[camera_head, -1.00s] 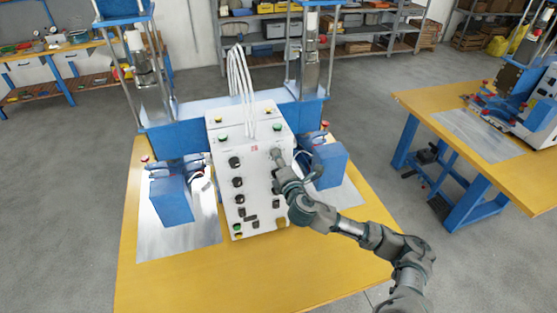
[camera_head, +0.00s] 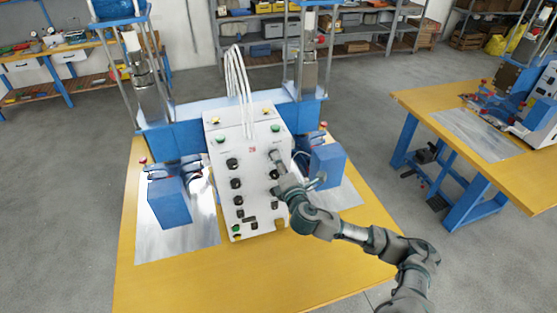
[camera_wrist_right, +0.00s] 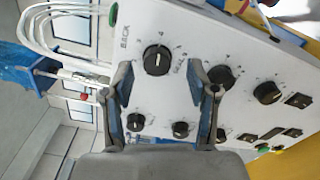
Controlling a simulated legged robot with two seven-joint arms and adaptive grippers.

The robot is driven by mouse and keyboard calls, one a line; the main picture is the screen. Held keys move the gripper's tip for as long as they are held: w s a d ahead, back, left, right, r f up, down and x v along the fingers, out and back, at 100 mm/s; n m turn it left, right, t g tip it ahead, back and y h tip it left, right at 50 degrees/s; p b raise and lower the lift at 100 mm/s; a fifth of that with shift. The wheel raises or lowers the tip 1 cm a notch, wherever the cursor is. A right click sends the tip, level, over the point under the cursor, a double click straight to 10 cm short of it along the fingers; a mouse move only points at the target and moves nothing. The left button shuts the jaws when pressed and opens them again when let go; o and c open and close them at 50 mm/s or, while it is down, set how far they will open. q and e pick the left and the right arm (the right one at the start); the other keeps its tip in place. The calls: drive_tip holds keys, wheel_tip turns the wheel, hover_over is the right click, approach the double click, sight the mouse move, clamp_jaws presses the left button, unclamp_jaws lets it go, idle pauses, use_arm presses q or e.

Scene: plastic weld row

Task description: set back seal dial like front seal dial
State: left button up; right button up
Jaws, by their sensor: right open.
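The white control panel (camera_head: 255,205) stands on the yellow table. My right gripper (camera_head: 276,155) is at its upper right dial. In the right wrist view my open right gripper (camera_wrist_right: 161,88) has a finger on each side of a round black dial (camera_wrist_right: 157,60) with faint lettering, "BACK", beside it; contact is unclear. More black dials sit in the same row, at the middle dial (camera_wrist_right: 222,77) and the end dial (camera_wrist_right: 267,93). The other column shows in the head view, its top dial (camera_head: 232,163) clear of my arm. Exact pointer settings are too small to read. My left gripper is out of view.
Blue blocks stand on either side of the panel, the left block (camera_head: 169,202) and the right block (camera_head: 328,165). White cables (camera_head: 238,80) rise behind the panel. The table's front (camera_head: 200,280) is clear. A second yellow table (camera_head: 470,165) stands at right.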

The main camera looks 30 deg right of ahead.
drive_tip(key=v, duration=0.5)
drive_tip(key=shift+d, duration=0.1)
